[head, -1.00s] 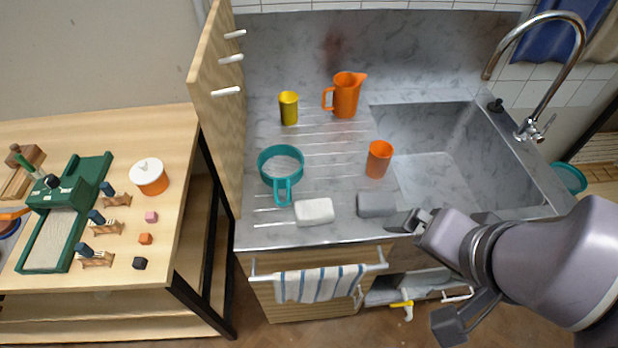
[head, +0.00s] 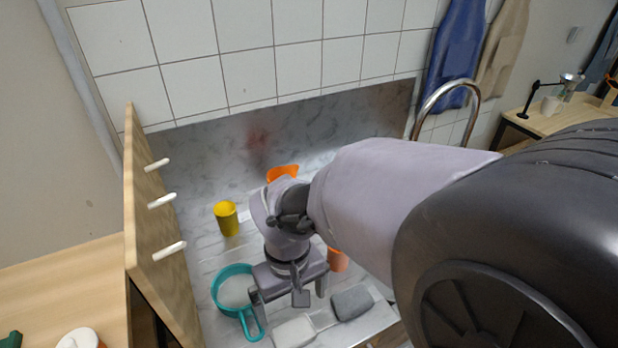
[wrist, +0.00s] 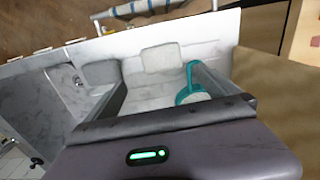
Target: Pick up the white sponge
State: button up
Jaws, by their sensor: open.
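The white sponge (head: 293,332) lies on the drainboard near the counter's front edge; its lower part is cut off by the bottom of the head view. The wrist view shows the whole sponge (wrist: 161,57), flat and lying beyond the fingertips. My gripper (head: 289,299) is open and empty, pointing down above the drainboard, a little behind the sponge in the head view. In the wrist view my gripper's fingers (wrist: 157,82) stand wide apart, with the sponge roughly between their lines and not touching them.
A grey sponge (head: 352,302) lies just right of the white one. A teal strainer (head: 216,287) stands to its left, close to one finger. A yellow cup (head: 227,218), an orange cup (head: 338,262) and an orange pitcher (head: 283,172) stand further back. A wooden panel with pegs (head: 150,215) rises at left.

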aim_at(293, 331)
notch_tip(293, 331, down, 8)
jog(key=b, duration=0.3)
jog(key=shift+f, duration=0.15)
jog(key=f+b, duration=0.1)
jog(key=f, duration=0.1)
jog(key=f+b, duration=0.2)
jog(key=f, duration=0.1)
jog(key=shift+s+a+f, duration=0.1)
jog(key=shift+a+f, duration=0.1)
jog(key=shift+r, duration=0.15)
jog(key=shift+c, duration=0.7)
jog(key=c, duration=1)
notch_tip(293, 331, up, 10)
jog(key=p, duration=0.5)
